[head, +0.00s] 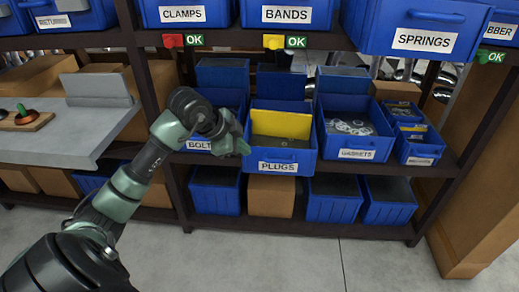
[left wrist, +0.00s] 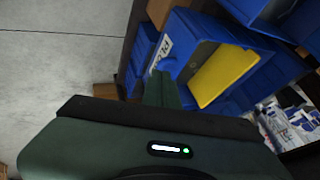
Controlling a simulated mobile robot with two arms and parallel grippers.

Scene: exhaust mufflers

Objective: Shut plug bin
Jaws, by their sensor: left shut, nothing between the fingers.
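The plug bin (head: 281,155) is a blue bin labelled PLUGS on the middle shelf, with a yellow panel (head: 281,124) inside it. Its front stands out a little from the shelf edge. It also shows in the left wrist view (left wrist: 172,67), tilted, with the yellow panel (left wrist: 222,74) inside. My left gripper (head: 240,146) is shut and empty at the left front corner of the plug bin. In the left wrist view its fingers (left wrist: 161,88) point at the bin's front; whether they touch it I cannot tell. My right gripper is not in view.
The BOLTS bin (head: 199,145) is left of the plug bin, partly behind my arm. The GASKETS bin (head: 356,154), holding grey rings, is on its right. Above are the CLAMPS (head: 182,14) and BANDS (head: 286,14) bins. The floor (head: 270,255) in front is clear.

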